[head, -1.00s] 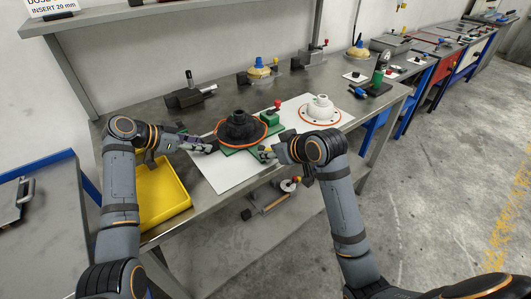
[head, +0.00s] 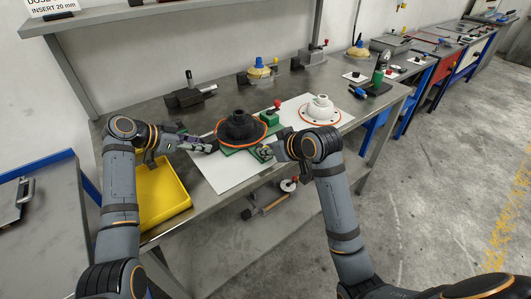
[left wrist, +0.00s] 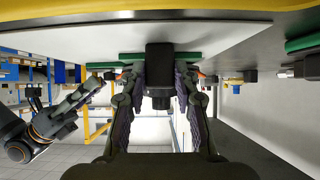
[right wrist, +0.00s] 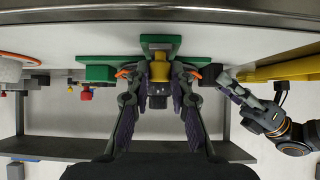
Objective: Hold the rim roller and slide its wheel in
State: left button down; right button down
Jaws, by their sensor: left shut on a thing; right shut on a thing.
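The rim roller appears to be the green-based fixture (head: 232,150) around a black cone (head: 240,127) with an orange ring at its rim. A green block with a red knob (head: 271,116) stands beside the cone. My left gripper (head: 213,147) is at the fixture's left side, shut on a black block (left wrist: 160,56) that shows in the left wrist view. I cannot clearly make out the wheel; the fingers partly hide both held parts.
A white flanged cone with an orange ring (head: 320,112) stands to the right on the pale sheet (head: 207,177). A yellow tray (head: 160,193) is at the front left. A grey vise (head: 190,96) stands behind. A tool with a wheel (head: 268,202) is below the bench top.

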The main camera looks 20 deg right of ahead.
jog(key=shift+w+a, duration=0.15)
jog(key=shift+w, duration=0.3)
dwell(0.5)
jog(key=c, duration=1.1)
grip_release()
jog(key=v, duration=1.2)
jog(key=shift+a, duration=0.1)
